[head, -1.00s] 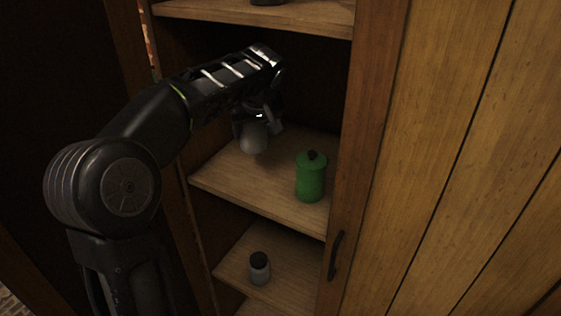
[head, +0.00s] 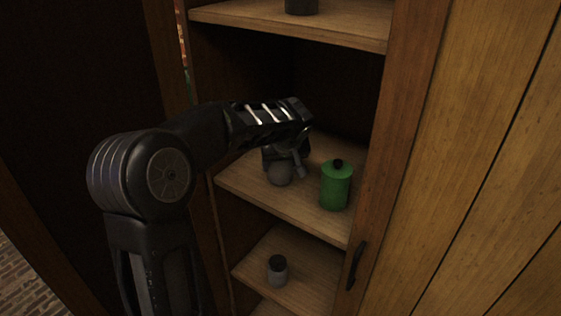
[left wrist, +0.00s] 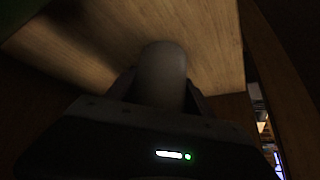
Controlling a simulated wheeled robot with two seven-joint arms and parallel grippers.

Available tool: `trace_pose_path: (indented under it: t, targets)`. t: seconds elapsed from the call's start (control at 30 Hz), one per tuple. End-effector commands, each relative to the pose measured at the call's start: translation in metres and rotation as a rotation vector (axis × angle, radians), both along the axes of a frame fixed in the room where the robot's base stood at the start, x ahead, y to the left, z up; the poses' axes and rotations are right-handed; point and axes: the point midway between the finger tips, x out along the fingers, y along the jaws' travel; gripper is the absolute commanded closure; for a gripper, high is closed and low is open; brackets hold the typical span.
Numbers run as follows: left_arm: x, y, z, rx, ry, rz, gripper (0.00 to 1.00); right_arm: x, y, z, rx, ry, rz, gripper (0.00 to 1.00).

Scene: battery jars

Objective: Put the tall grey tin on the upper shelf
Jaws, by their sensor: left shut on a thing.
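My left gripper (head: 286,158) is inside the open cupboard, over the middle shelf, and shut on a rounded grey tin (head: 279,175). The gripper and arm hide much of the tin. In the left wrist view the tin (left wrist: 163,75) stands out between the fingers as a plain grey cylinder, with a wooden board (left wrist: 215,45) beyond it. I cannot tell whether the tin touches the middle shelf (head: 300,205). The upper shelf (head: 340,28) is above the arm. My right gripper is not in view.
A green jar with a black knob (head: 336,187) stands on the middle shelf, close right of the tin. A small grey jar with a dark lid (head: 278,272) stands on the lower shelf. A dark object (head: 301,5) stands on the upper shelf. The cupboard's right post (head: 395,130) borders the opening.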

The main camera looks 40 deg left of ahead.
Motion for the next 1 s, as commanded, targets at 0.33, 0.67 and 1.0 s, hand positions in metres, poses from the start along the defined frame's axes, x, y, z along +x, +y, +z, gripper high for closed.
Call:
trace_pose_path:
  t: [0.33,0.67,1.0]
  targets:
    - [0.0002,0.0000,-0.0041,0.000,-0.002,0.000,0.81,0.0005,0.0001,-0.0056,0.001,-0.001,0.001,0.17]
    - [0.0000,0.0000,-0.0027,0.000,0.000,0.001,0.17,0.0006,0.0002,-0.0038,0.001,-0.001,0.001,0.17]
    - [-0.0001,0.0001,0.0020,0.000,0.000,0.000,0.17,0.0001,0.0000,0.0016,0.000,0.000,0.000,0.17]
